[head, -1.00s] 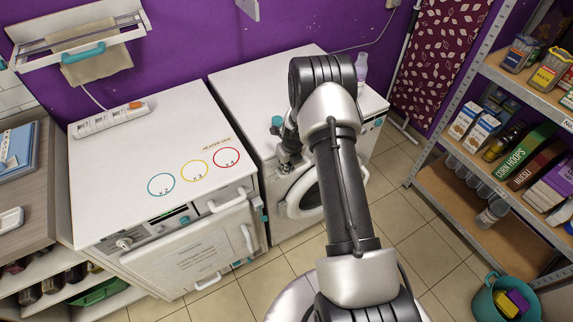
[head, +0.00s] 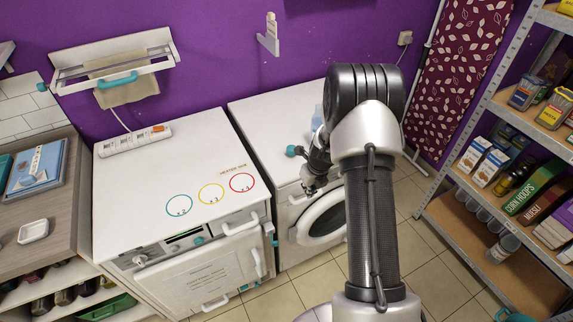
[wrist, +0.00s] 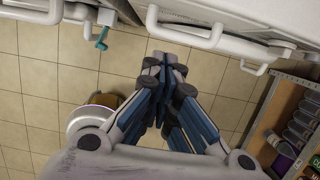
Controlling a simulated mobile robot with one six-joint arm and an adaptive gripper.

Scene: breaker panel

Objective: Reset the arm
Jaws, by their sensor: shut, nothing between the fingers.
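My arm rises in front of the white front-loading machine in the head view and bends down at the elbow. My gripper (head: 309,191) is small there and partly hard to make out, close in the picture to the machine's top front edge. In the wrist view my gripper (wrist: 165,62) is shut, its blue-and-grey fingers together with nothing between them. Tiled floor shows behind the fingertips. They appear apart from the white appliance handles (wrist: 185,36) beyond. I cannot tell the exact gap.
A white cabinet (head: 150,190) with coloured rings on top stands left of the white machine (head: 262,118). A shelf rack (head: 470,205) with groceries is at the right. Tiled floor (head: 430,270) lies clear between. A power strip (head: 135,140) lies on the cabinet.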

